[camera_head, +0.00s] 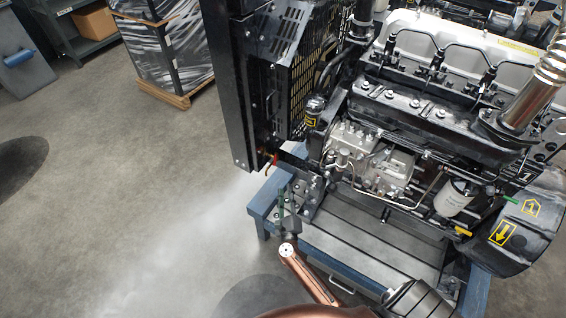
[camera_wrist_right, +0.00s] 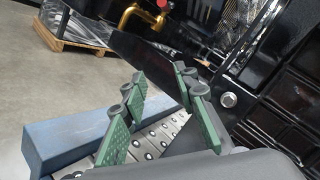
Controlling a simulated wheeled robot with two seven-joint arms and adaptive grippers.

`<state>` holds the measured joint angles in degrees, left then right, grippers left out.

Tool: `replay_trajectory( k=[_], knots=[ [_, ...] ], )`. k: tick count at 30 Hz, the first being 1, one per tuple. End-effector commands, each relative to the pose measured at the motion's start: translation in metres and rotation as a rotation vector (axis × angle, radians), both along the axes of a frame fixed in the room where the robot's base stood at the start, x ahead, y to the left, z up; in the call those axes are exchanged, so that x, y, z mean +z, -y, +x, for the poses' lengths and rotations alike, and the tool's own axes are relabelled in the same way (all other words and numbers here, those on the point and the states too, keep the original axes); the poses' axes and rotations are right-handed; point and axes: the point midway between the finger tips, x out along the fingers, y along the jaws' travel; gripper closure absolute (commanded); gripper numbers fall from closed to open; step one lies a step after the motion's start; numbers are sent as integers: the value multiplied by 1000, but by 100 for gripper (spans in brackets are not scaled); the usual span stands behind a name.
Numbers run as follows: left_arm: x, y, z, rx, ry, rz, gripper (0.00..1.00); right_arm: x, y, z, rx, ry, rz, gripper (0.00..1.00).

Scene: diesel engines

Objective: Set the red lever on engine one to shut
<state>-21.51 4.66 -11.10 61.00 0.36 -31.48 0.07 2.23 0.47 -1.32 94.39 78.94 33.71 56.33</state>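Engine one (camera_head: 385,150) stands on a blue-edged stand, with a yellow "1" label (camera_head: 531,207) on its dark right end. A small red lever (camera_head: 274,158) shows low at the left end of the engine, beside the black radiator frame. In the right wrist view a red part (camera_wrist_right: 161,3) sits on a brass valve (camera_wrist_right: 142,14) at the top edge, partly cut off. My right gripper (camera_head: 287,206) is just below the lever in the head view. Its green fingers (camera_wrist_right: 161,92) are apart with nothing between them. My left gripper is not in view.
The blue stand beam (camera_head: 262,208) and black radiator frame (camera_head: 240,90) are close to my right gripper. A yellow handle (camera_head: 463,231) and a green handle (camera_head: 511,199) are on the engine's right side. A wrapped pallet load (camera_head: 165,50) stands behind. The floor at left is open.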

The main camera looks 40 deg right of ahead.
Motion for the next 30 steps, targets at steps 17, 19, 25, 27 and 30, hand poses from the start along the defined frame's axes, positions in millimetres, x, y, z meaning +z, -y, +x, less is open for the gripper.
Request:
replay_trajectory(
  k=[17,19,25,27,30],
  knots=[
    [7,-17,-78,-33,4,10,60,84,-20,61,-148,527,822,73],
    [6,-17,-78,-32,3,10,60,84,-13,68,-147,526,820,73],
    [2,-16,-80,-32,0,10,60,84,9,91,-148,525,818,73],
    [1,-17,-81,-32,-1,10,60,84,15,98,-146,523,818,73],
    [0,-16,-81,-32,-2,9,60,83,21,105,-146,523,818,73]
  ],
)
